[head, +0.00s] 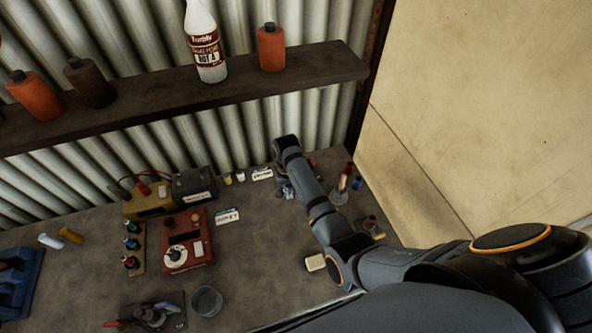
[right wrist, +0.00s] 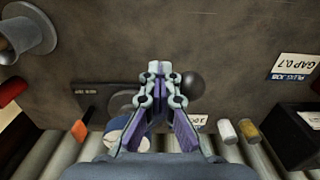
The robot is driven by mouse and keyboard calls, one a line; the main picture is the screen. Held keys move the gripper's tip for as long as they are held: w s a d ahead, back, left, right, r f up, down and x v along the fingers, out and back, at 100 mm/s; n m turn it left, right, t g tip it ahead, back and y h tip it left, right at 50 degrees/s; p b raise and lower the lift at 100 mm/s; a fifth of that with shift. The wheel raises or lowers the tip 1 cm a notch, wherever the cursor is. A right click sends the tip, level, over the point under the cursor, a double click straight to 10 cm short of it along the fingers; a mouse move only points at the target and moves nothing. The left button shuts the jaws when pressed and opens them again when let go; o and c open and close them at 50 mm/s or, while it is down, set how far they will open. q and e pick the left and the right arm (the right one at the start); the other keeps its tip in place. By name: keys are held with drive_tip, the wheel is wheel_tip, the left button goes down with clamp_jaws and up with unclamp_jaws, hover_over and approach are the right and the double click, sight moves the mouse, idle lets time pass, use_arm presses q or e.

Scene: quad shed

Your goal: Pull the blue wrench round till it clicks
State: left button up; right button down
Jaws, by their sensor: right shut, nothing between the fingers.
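My right gripper (right wrist: 160,70) is shut and empty, with its fingertips together over the bench. In the head view the right gripper (head: 286,190) is small and mostly hidden by my own arm. In the right wrist view, a dark flat bar with small lettering (right wrist: 90,92) lies behind the fingers, and a dark round knob (right wrist: 193,85) shows just right of the fingertips. A blue and white part (right wrist: 124,132) sits below the bar, partly covered by the left finger. I cannot tell which of these belongs to the blue wrench. My left gripper is not in view.
A red meter box (head: 187,250), a battery (head: 195,184) and a tin cup (head: 207,301) stand left of my right arm. A funnel-like grey piece (right wrist: 28,35) is left in the wrist view. A shelf (head: 230,92) with bottles runs along the corrugated wall.

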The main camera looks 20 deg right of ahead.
drive_tip(key=shift+w+a, duration=0.15)
drive_tip(key=shift+a, duration=0.25)
drive_tip(key=shift+w+a, duration=0.15)
drive_tip(key=shift+w, duration=0.05)
idle(0.3)
drive_tip(key=shift+s, duration=0.1)
drive_tip(key=shift+s+d, duration=0.7)
wheel_tip(320, 180, up, 9)
idle(0.4)
drive_tip(key=shift+f, duration=0.1)
idle(0.3)
